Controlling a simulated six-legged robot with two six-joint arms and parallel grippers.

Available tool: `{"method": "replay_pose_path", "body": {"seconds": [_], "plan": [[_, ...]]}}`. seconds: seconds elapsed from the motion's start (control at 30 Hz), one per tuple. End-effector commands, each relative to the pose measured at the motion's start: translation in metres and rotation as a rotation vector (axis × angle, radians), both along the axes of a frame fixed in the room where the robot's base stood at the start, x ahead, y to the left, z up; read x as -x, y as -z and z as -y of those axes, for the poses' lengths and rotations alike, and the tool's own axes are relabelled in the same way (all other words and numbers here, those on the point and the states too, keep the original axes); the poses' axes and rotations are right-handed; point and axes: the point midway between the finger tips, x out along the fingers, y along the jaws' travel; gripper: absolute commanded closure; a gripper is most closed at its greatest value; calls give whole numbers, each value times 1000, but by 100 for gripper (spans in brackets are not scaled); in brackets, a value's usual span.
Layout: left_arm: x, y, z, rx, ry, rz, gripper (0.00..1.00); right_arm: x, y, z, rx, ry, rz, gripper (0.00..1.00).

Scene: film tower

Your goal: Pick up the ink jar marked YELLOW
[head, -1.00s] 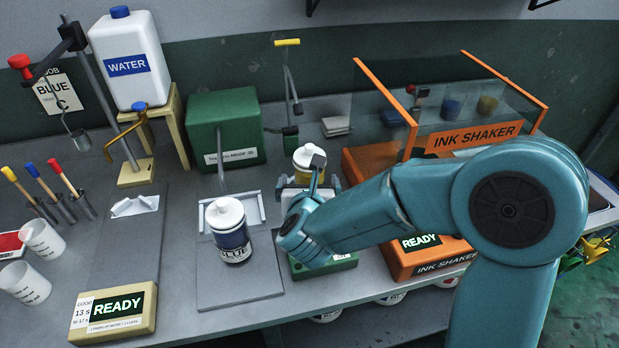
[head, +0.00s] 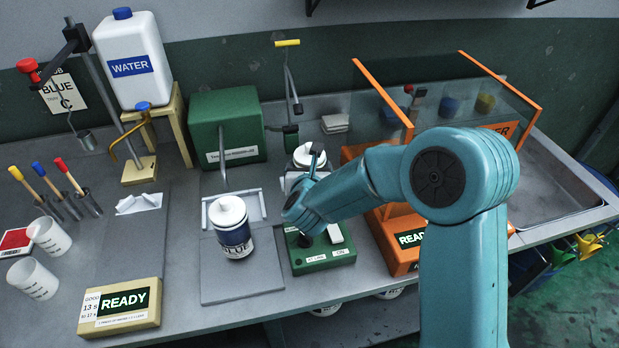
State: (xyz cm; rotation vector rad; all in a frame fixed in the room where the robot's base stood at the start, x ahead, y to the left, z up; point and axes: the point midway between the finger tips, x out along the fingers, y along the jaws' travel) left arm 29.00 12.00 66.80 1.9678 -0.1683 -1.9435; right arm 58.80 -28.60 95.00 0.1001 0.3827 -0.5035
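A jar with a white lid and a dark blue label (head: 233,228) stands upright on a grey plate at the front middle; its label reads BLUE in the earlier frame. Another pale-topped jar (head: 304,155) shows behind my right gripper, over the green device; its label is hidden. My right gripper (head: 318,160) is in front of that jar. Its fingers are too small and covered to tell whether they are open or touching the jar. I can read no YELLOW label. My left gripper is not in view.
An orange ink shaker (head: 398,239) with a glass guard stands right of the green device (head: 325,254). A green machine (head: 226,124), a water bottle (head: 130,62) and white cups (head: 47,235) are to the left. A sink (head: 562,187) is at the right.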

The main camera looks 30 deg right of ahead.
Motion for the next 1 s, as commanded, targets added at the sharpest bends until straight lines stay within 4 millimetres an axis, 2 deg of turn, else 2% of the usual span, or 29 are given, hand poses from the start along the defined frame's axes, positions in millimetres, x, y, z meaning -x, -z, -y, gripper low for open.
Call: {"method": "replay_pose_path", "body": {"seconds": [0.03,0.07,0.3,0.47,0.57,0.67,0.9,1.0], "plan": [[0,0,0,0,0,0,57,0,1,0,0,0,-1,62],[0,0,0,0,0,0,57,0,-1,0,0,0,2,67],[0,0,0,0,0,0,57,0,-2,0,0,0,2,67],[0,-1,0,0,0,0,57,0,-13,0,1,2,4,67],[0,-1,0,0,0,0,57,0,-30,0,0,2,7,67],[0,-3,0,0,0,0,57,-1,-55,0,0,2,11,67],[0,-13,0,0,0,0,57,0,-130,0,-2,1,11,67],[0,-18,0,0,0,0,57,0,-156,0,-3,1,9,67]]}}
